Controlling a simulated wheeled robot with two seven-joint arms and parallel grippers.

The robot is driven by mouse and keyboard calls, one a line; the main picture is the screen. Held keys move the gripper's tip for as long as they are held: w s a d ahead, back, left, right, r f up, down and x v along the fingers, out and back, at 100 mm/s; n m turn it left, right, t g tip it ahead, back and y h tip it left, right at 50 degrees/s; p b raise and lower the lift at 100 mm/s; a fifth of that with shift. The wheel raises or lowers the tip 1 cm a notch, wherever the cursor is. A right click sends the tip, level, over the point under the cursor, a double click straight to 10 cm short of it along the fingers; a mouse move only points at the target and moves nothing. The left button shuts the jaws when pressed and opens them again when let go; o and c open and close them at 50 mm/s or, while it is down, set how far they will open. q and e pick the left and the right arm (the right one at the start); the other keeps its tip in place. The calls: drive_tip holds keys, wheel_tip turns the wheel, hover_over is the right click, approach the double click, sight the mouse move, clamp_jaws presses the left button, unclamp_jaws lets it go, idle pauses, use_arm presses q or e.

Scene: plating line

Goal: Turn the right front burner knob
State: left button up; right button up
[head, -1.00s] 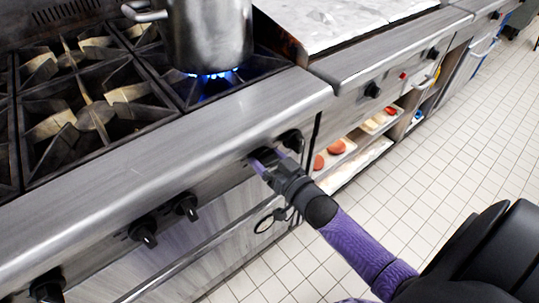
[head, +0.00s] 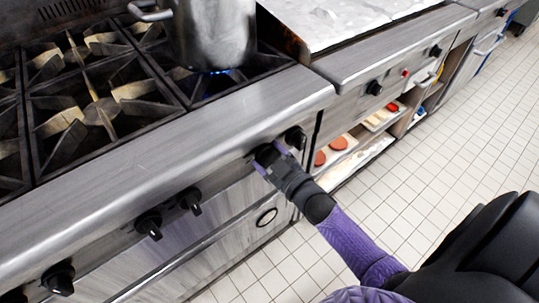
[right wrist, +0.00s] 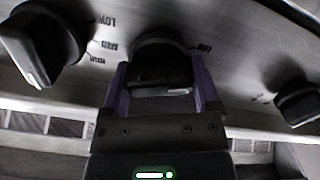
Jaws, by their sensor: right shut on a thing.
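The burner knob (right wrist: 160,65) is black and sits on the stove's steel front panel. In the right wrist view my right gripper (right wrist: 162,88) has its purple fingers on both sides of this knob, shut on it. In the head view the right gripper (head: 270,160) reaches the panel from the lower right and mostly hides the knob. Another black knob (head: 296,137) is just to its right. A steel pot (head: 210,35) stands on the burner above, with a small blue flame (head: 213,72) under it. My left gripper is not in view.
More black knobs (head: 149,224) line the panel to the left. An oven handle bar (head: 200,243) runs below them. A griddle counter (head: 345,20) with shelves of food trays (head: 340,143) stands to the right. The tiled floor (head: 430,150) in front is open.

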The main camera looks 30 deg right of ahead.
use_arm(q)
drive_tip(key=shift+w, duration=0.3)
use_arm(e)
drive_tip(key=o, duration=1.1)
drive_tip(key=shift+s, duration=0.2)
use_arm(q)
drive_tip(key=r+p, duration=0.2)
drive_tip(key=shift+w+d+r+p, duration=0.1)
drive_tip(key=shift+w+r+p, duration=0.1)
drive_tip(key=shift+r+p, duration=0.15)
use_arm(e)
drive_tip(key=s, duration=0.9)
drive_tip(key=shift+s+d, duration=0.25)
drive_tip(key=shift+d, duration=0.15)
